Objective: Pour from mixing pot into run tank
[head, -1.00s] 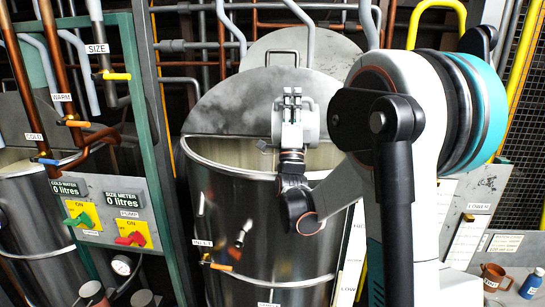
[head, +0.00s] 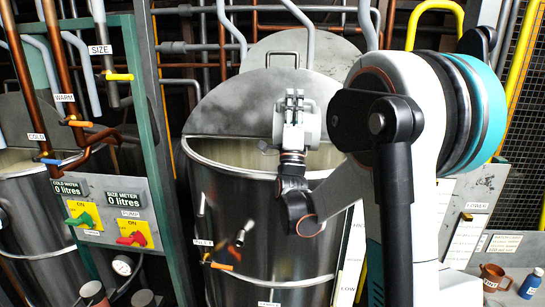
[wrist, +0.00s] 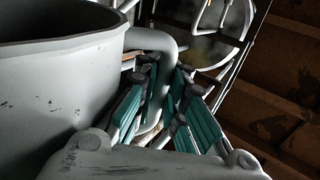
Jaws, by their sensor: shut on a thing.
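A grey pot (wrist: 60,80), which I take to be the mixing pot, fills the left of the wrist view. Its thick curved handle (wrist: 160,42) runs down between the teal-padded fingers of my gripper (wrist: 166,70), which is shut on it. The pot's inside is dark and its contents cannot be seen. In the head view my gripper (head: 293,98) is above the front rim of a large steel tank (head: 265,220), which looks like the run tank. I cannot make out the pot there. The tank's back half is covered by a grey lid (head: 235,105); its front half is open.
A control panel (head: 105,215) with green and red handles stands left of the tank, below copper pipes with valves. Another steel vessel (head: 35,215) is at the far left. A brown mug (head: 492,277) and a blue bottle (head: 530,284) stand at lower right.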

